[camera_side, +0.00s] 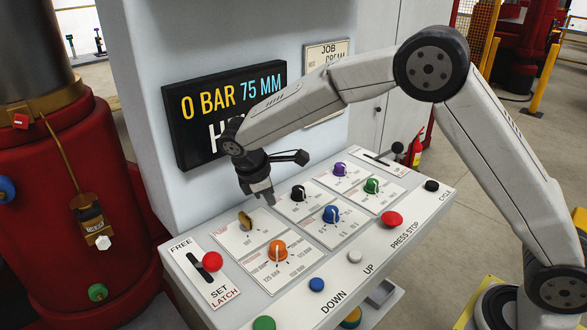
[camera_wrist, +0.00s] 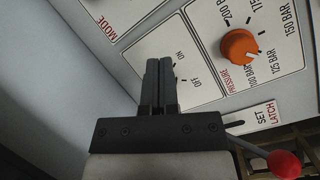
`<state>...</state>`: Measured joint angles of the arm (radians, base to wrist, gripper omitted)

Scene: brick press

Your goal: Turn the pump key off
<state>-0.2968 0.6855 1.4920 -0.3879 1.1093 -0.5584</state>
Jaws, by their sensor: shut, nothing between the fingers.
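The brass pump key (camera_side: 245,221) stands in its white label plate at the upper left of the sloped panel in the side view. I cannot tell which mark it points to. My gripper (camera_side: 266,200) is shut and empty, pointing down above the panel, a little right of and above the key in the picture. In the wrist view the shut fingers (camera_wrist: 160,66) lie over the plate marked ON and OFF (camera_wrist: 205,75). They hide the key there.
The orange pressure knob (camera_side: 278,250) sits just in front of the key. The black knob (camera_side: 298,193) is to the right. The red-tipped lever (camera_side: 212,262) stands at the left. The display (camera_side: 230,112) on the wall behind reads 0 BAR 75 MM.

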